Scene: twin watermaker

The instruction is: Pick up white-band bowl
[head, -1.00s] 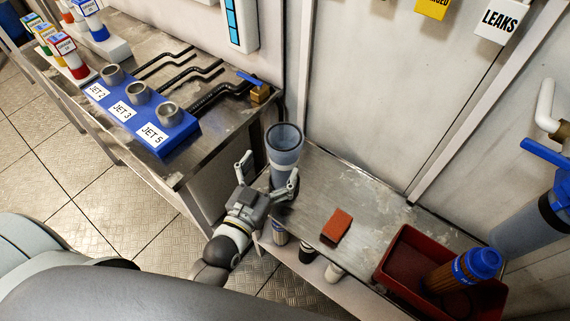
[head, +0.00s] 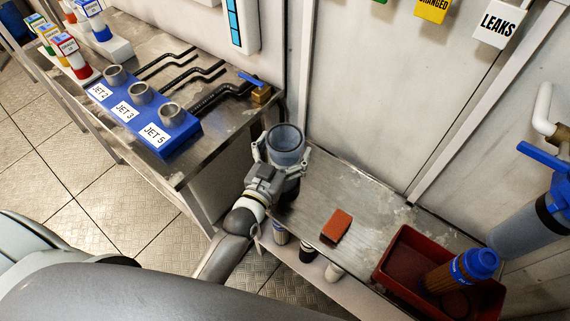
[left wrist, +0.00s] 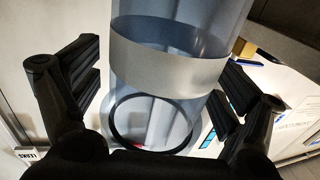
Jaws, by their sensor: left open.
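The white-band bowl (head: 286,146) is a clear blue-grey cylinder standing at the left end of the metal shelf. In the left wrist view the bowl (left wrist: 168,60) shows a pale band around it and a dark ring near its end. My left gripper (head: 281,151) is open, with one finger on each side of the bowl. In the left wrist view the fingers (left wrist: 160,88) flank the bowl around the band, and gaps seem to show on both sides. The gripper hides the bowl's lower part in the head view. My right gripper is not in view.
A red-brown block (head: 336,226) lies on the metal shelf (head: 330,190). A red tray (head: 392,262) holds a blue-capped filter (head: 470,270) at the right. The blue jet block (head: 150,122) sits on the bench at left. The wall rises close behind the bowl.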

